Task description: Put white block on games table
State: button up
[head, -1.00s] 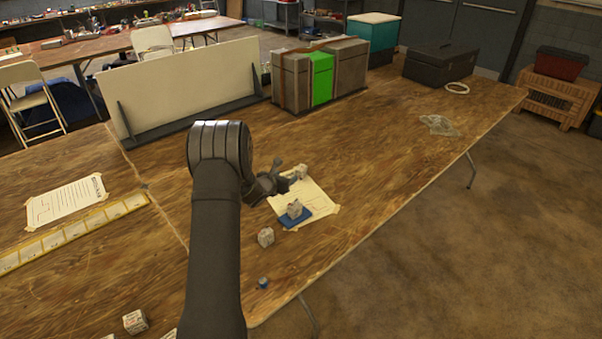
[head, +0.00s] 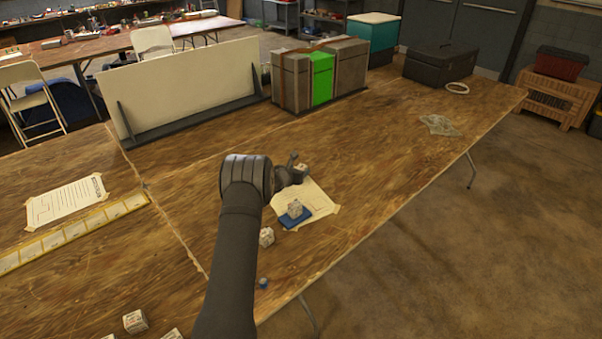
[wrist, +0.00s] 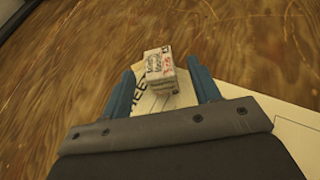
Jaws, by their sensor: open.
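A white block with printed marks (head: 301,169) sits at the far end of a paper sheet on the wooden table (head: 400,165). In the wrist view this white block (wrist: 160,66) lies between the two blue fingers of my gripper (wrist: 162,78). The fingers are apart, with a small gap showing on each side of the block. In the head view my gripper (head: 297,164) is low over the table beside the block, partly hidden by my arm. Another white block (head: 295,208) rests on a blue pad (head: 298,219). Which surface is the games table is not clear.
Another white block (head: 266,237) and a small blue item (head: 263,284) stand near the front edge. More blocks (head: 134,321) are at the lower left. A white panel (head: 190,88) and grey and green boxes (head: 321,78) stand behind.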

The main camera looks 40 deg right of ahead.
aim_at(300, 167)
jog(key=shift+x, duration=1.55)
jog(key=shift+w, duration=0.1)
jog(key=c, duration=1.2)
jog(key=shift+o, duration=0.2)
